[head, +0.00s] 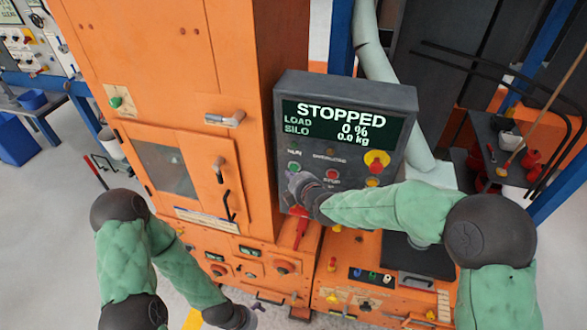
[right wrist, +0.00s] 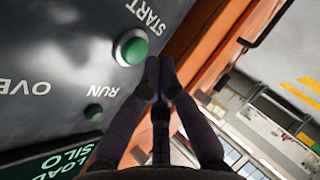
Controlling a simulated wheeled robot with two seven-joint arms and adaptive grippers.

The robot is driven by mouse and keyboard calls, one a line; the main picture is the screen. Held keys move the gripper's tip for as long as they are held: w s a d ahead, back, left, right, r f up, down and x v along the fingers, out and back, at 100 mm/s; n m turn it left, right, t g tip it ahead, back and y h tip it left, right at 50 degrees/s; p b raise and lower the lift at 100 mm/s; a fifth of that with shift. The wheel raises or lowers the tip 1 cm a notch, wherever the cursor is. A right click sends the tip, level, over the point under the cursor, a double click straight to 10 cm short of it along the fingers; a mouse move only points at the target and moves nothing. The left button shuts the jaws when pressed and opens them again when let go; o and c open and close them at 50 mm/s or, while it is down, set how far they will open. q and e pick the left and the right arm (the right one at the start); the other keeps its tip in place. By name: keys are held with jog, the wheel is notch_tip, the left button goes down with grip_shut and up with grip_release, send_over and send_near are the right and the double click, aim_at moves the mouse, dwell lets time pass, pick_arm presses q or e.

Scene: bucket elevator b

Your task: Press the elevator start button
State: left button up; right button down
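The grey control panel (head: 345,100) has a screen reading STOPPED, LOAD 0 %, SILO 0.0 kg. The green START button (right wrist: 131,47) is on this panel, beside its printed label in the right wrist view; in the head view a green button (head: 293,168) shows just above my right gripper. My right gripper (right wrist: 160,62) is shut and empty, its fingertips together just beside the START button. I cannot tell whether they touch the panel. My left gripper (head: 254,312) is low at the bottom of the head view, small, its fingers unclear.
A smaller green RUN lamp (right wrist: 93,112) is near the START button. A red stop button (head: 332,174) and a red emergency knob on yellow (head: 377,161) are to the right on the panel. The orange cabinet (head: 150,60) stands at the left.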

jog(key=shift+w, duration=0.1)
dwell(0.6)
jog(key=shift+w+d, duration=0.15)
jog(key=shift+w, duration=0.15)
jog(key=shift+w+d+b, duration=0.1)
jog(key=shift+w+b, duration=0.2)
jog(key=shift+w, duration=0.05)
dwell(0.7)
dwell(0.4)
jog(key=shift+s+a+p, duration=0.25)
jog(key=shift+s+p, duration=0.05)
jog(key=shift+s, duration=0.5)
jog(key=s, duration=0.1)
jog(key=s+a+p, duration=0.1)
jog(key=s, duration=0.2)
jog(key=shift+s+a+p, duration=0.3)
jog(key=shift+s+p, duration=0.05)
